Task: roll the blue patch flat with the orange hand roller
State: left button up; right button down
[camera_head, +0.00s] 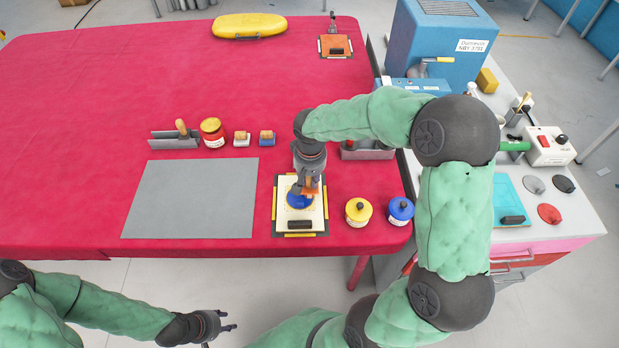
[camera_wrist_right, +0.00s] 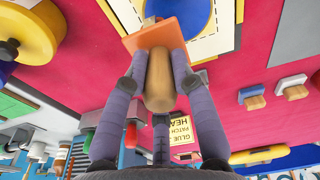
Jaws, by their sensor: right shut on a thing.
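My right gripper (camera_head: 309,184) is shut on the wooden handle of the orange hand roller (camera_head: 314,187). In the right wrist view the fingers clasp this handle (camera_wrist_right: 159,82), with the orange part (camera_wrist_right: 150,36) beyond it. The blue patch (camera_head: 294,200) lies on a cream sheet on a board (camera_head: 285,212) near the table's front edge. The roller is at the patch's upper right and hides part of it; I cannot tell whether it touches. The patch also shows in the right wrist view (camera_wrist_right: 190,12). My left gripper (camera_head: 229,321) is open and empty in front of the table.
A black block (camera_head: 300,225) lies on the board below the patch. A yellow tin (camera_head: 358,211) and a blue tin (camera_head: 400,210) stand to its right. A grey mat (camera_head: 190,198) lies left.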

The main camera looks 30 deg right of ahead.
jog(key=shift+r+p, duration=1.8)
jog(key=shift+r, duration=1.1)
jog(key=shift+f, duration=0.1)
